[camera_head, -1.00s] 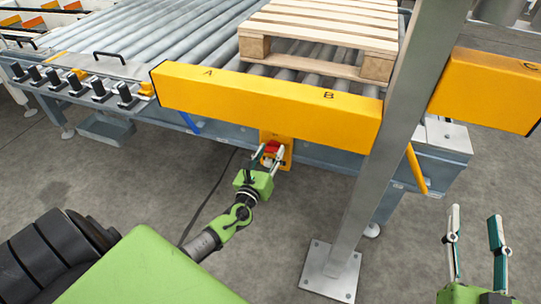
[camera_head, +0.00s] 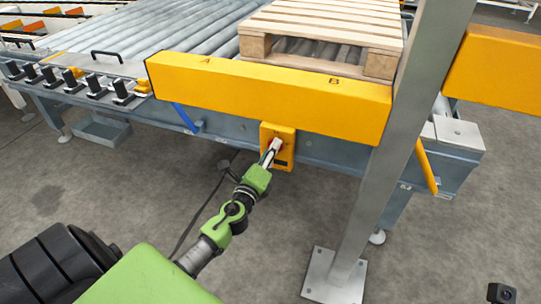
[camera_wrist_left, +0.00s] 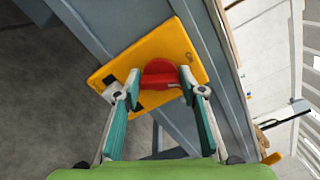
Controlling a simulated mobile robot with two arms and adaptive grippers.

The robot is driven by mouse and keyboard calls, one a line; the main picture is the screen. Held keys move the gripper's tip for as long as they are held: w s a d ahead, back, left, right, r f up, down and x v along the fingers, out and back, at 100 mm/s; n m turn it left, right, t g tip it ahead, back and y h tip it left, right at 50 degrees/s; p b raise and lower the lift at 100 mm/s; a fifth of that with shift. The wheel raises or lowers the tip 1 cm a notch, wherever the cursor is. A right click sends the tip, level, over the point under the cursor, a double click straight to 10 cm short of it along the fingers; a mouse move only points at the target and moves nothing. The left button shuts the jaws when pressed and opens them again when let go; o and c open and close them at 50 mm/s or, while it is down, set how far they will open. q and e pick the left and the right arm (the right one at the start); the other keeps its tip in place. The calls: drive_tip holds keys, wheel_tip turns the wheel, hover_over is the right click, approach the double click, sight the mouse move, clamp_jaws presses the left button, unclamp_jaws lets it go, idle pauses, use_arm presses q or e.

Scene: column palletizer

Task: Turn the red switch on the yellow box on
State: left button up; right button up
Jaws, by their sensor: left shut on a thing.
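The yellow box (camera_head: 285,153) is fixed to the side of the conveyor frame, below the long yellow beam. It also shows tilted in the left wrist view (camera_wrist_left: 177,42). The red switch (camera_wrist_left: 158,72) sits on its face between my left fingertips. My left gripper (camera_head: 272,148) reaches the box from the lower left and is shut on the red switch; in the left wrist view the fingers (camera_wrist_left: 160,85) lie on both sides of it. The gripper hides most of the switch in the head view. My right gripper is not in the frames; only a small dark part shows at the lower right corner.
A yellow beam (camera_head: 270,97) marked A and B runs above the box. A grey post (camera_head: 387,165) stands to the right on a floor plate. A wooden pallet (camera_head: 325,28) rests on the rollers. The floor in front is clear, apart from a dark cable.

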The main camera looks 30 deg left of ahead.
use_arm(q)
drive_tip(key=shift+f+n+b, duration=0.15)
drive_tip(key=shift+n+b, duration=0.25)
drive_tip(key=shift+n, duration=2.6)
drive_tip(key=o, duration=1.1)
drive_tip(key=shift+s, duration=0.1)
drive_tip(key=v, duration=1.2)
